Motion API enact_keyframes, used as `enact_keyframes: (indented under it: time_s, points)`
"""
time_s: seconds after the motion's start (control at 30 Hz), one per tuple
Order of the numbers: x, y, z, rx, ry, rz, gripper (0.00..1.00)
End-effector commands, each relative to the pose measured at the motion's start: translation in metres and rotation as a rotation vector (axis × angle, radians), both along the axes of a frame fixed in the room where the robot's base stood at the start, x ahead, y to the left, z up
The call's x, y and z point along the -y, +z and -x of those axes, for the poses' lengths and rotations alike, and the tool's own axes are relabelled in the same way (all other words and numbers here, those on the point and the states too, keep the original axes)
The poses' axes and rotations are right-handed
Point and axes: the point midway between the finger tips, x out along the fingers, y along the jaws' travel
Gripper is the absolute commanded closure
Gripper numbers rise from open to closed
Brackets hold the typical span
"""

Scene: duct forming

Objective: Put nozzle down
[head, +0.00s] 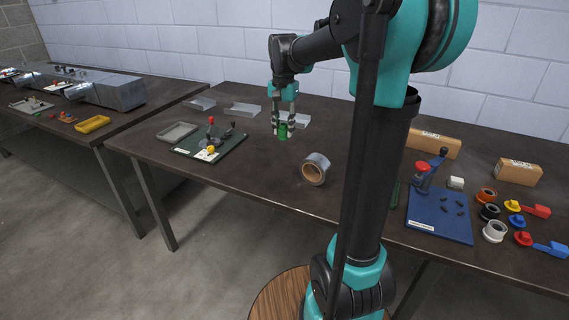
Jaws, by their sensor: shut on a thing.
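My gripper (283,125) is at the back middle of the dark table (250,172) and points straight down. Its two fingers are shut on a small green piece, which seems to be the nozzle (282,132). The nozzle is upright between the fingertips, low over the table. I cannot tell whether its bottom touches the table top. The fingers hide part of its sides.
Bent metal pieces (245,110) lie behind and left of my gripper. A green board (225,146) with a clamp is to the left, a tape roll (314,169) in front. A blue board (440,216) and coloured parts are at right.

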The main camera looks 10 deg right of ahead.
Motion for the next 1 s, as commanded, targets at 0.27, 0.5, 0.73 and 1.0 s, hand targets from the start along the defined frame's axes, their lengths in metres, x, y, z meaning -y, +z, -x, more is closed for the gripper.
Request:
enact_keyframes:
  time_s: [0.27,0.5,0.73,1.0]
  points:
    - [0.000,-0.067,-0.001,0.000,0.000,0.000,0.90]
    - [0.000,-0.098,-0.001,0.000,0.000,0.000,0.90]
    - [0.000,-0.123,-0.001,0.000,0.000,0.000,0.90]
    - [0.000,-0.139,0.000,0.000,0.000,0.000,0.90]
